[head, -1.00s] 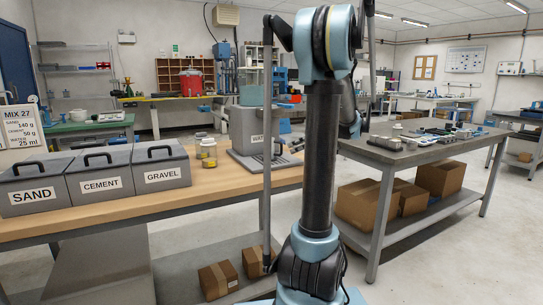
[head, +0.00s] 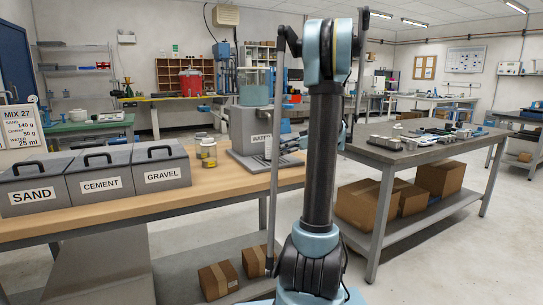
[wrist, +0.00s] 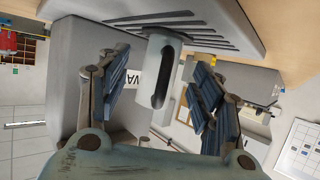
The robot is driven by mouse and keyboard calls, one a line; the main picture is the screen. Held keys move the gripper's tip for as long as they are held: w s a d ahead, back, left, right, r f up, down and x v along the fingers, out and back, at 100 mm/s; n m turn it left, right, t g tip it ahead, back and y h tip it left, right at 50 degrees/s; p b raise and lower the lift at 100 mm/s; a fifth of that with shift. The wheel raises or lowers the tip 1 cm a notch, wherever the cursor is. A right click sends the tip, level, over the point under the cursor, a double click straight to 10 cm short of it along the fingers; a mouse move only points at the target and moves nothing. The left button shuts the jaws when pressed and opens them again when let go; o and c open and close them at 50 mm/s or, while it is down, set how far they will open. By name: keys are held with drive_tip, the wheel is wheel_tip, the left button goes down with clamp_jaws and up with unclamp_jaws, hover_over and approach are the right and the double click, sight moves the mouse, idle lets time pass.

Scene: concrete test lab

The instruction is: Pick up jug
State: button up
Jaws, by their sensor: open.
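In the wrist view, a pale grey-green jug (wrist: 161,72) shows its handle, a long loop with a dark slot, between my fingers. It appears to rest on the slotted tray of the water dispenser; the picture is turned, with the tray at the top. My gripper (wrist: 163,58) is open, with one blue-padded finger on each side of the handle and gaps on both sides. In the head view, the grey water dispenser (head: 240,132) stands at the right end of the wooden bench, and my arm covers part of that area. The jug is hard to make out there.
Grey bins for sand (head: 32,188), cement (head: 98,176) and gravel (head: 160,168) stand on the wooden bench (head: 110,212). Small yellow-labelled jars (head: 208,150) stand left of the dispenser. A grey table (head: 400,152) with small items is at the right.

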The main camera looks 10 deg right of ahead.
sight(271, 151)
drive_tip(key=shift+x, duration=3.25)
drive_tip(key=shift+s+a+r, duration=0.1)
drive_tip(key=shift+a+r, duration=0.05)
drive_tip(key=shift+r, duration=0.05)
drive_tip(key=c, duration=1.3)
